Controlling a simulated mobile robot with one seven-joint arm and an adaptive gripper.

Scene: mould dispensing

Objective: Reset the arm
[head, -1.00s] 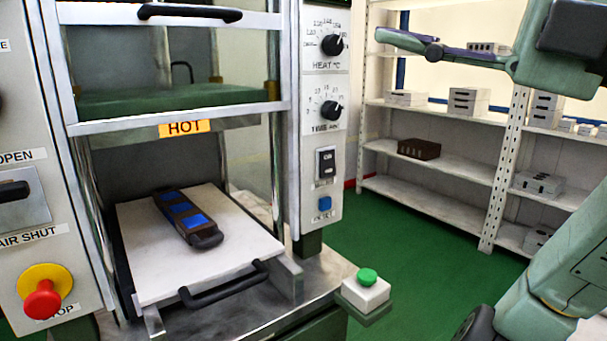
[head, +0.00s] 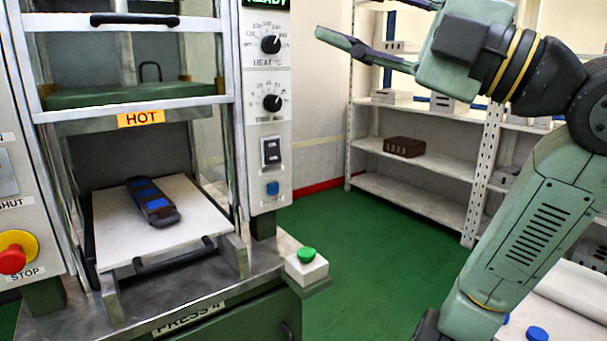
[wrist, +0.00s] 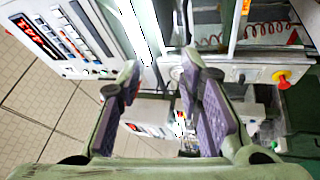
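My gripper (head: 366,22) is raised at the top right of the head view, pointing left in front of the shelves. In the wrist view its two purple-padded fingers (wrist: 161,75) stand apart with nothing held between them. My green arm comes up from the lower right with its elbow bent.
The press stands at left, with a HOT label (head: 141,118). A dark mould with blue patches (head: 151,199) lies on its white pull-out plate (head: 117,233). A green button box (head: 306,265) is at its corner. White shelves (head: 425,167) stand behind; green floor between is clear.

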